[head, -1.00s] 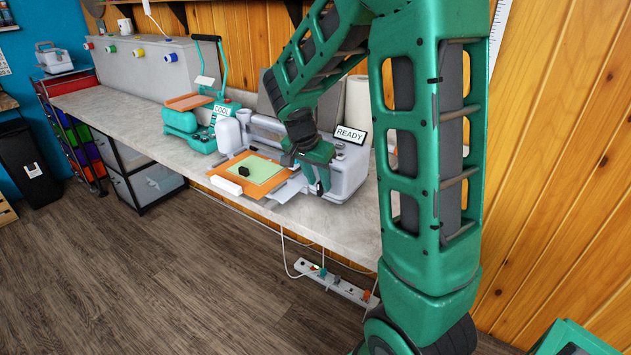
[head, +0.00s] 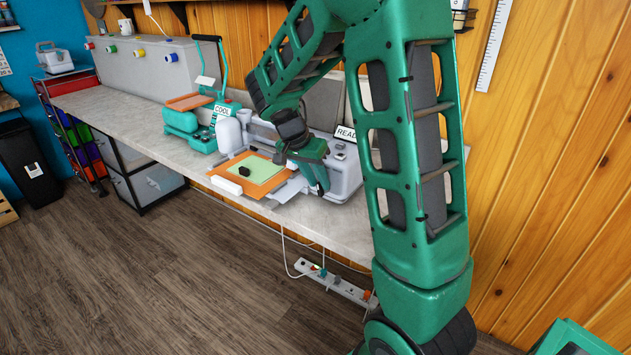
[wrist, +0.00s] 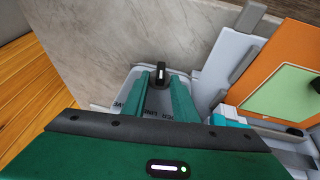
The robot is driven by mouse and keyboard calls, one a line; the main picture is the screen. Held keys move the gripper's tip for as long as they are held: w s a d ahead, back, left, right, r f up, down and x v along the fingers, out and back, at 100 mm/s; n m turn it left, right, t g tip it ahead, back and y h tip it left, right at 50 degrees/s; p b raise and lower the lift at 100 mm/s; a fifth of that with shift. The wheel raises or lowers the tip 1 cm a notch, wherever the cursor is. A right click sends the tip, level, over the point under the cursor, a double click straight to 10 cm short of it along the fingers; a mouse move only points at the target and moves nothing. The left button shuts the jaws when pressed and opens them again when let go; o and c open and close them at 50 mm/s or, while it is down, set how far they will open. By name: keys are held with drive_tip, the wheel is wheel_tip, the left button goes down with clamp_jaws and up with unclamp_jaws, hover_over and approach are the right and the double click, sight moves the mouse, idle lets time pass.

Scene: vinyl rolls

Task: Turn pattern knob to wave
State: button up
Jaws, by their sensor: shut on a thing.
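The pattern knob (wrist: 161,70) is a small black knob with a white mark, on the front of a light grey machine (head: 345,180). It shows in the wrist view, where my two teal fingers (wrist: 165,92) lie on either side of it, shut on it. Printed labels, partly covered by the fingers, sit on the panel; one at the left seems to read WAVE. I cannot tell which label the mark points to. In the head view my gripper (head: 320,180) is at the machine's front, hiding the knob.
An orange mat with a green sheet (head: 263,170) and a small black block (head: 244,171) lies left of my gripper. A white bottle (head: 229,135) and a teal press (head: 190,125) stand further left. A READY sign (head: 346,133) is partly behind my arm.

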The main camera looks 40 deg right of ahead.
drive_tip(key=g, duration=0.1)
drive_tip(key=w, duration=0.1)
drive_tip(key=g+h, duration=0.1)
drive_tip(key=shift+w+a+f+n+g, duration=0.15)
drive_tip(key=shift+a+f+n+g, duration=0.15)
drive_tip(key=shift+n, duration=0.1)
drive_tip(key=shift+c, duration=0.2)
drive_tip(key=shift+w+a+f+n+g+h, duration=0.15)
drive_tip(key=shift+g+h, duration=0.2)
drive_tip(key=shift+g, duration=0.35)
drive_tip(key=shift+w+d+f+n+g+h, duration=0.15)
drive_tip(key=shift+g+h, duration=0.2)
drive_tip(key=shift+g, duration=0.35)
drive_tip(key=shift+a, duration=0.1)
drive_tip(key=o, duration=0.7)
drive_tip(key=shift+w, duration=0.1)
drive_tip(key=shift+r, duration=0.1)
drive_tip(key=v, duration=1)
drive_tip(key=shift+w+a+r, duration=0.15)
drive_tip(key=shift+w+r, duration=0.05)
drive_tip(key=shift+w, duration=0.1)
